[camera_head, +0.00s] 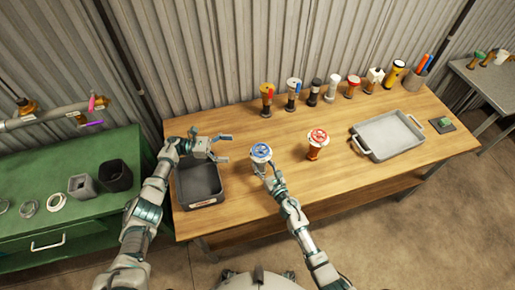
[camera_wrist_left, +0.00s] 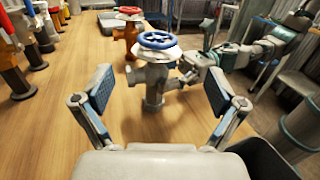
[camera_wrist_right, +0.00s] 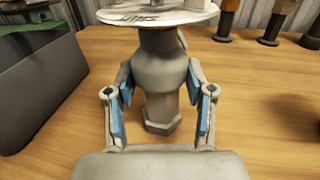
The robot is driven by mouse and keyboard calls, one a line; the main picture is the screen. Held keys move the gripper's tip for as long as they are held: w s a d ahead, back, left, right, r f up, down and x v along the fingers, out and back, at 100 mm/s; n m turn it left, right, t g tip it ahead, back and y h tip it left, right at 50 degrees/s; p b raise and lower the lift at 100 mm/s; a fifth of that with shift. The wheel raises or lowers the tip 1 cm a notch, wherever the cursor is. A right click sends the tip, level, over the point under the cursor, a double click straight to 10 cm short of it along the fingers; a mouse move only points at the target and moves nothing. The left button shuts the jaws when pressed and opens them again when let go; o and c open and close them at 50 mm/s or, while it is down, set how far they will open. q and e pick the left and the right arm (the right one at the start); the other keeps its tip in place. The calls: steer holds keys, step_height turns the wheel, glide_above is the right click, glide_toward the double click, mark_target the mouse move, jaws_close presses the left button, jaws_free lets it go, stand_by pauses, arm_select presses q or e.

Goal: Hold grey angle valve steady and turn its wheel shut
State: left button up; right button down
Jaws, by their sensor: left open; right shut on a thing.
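The grey angle valve stands upright on the wooden table, its blue wheel (camera_head: 261,151) on top above a white disc. In the left wrist view, the blue wheel (camera_wrist_left: 158,39) and grey body (camera_wrist_left: 154,82) show ahead of my left gripper. My left gripper (camera_head: 226,147) is open and empty, left of the valve and apart from it. My right gripper (camera_head: 273,178) is shut on the valve's grey body from the front. In the right wrist view, its pads clasp the rounded body (camera_wrist_right: 162,75) below the disc; the wheel is mostly cut off there.
An orange valve with a red wheel (camera_head: 317,140) stands right of the grey one. A dark bin (camera_head: 199,184) lies below my left gripper. A grey tray (camera_head: 388,134) lies at right. The front centre is clear.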

arm_select(q)
step_height(320, 180, down, 2)
steer(key=s+d+n+t, duration=0.2)
steer(key=n+t+y, duration=0.4)
steer(key=n+t, duration=0.2)
steer(key=t, duration=0.4)
glide_toward(262, 148)
steer(key=x, duration=1)
steer(key=shift+f, duration=0.4)
steer(key=c, duration=1.2)
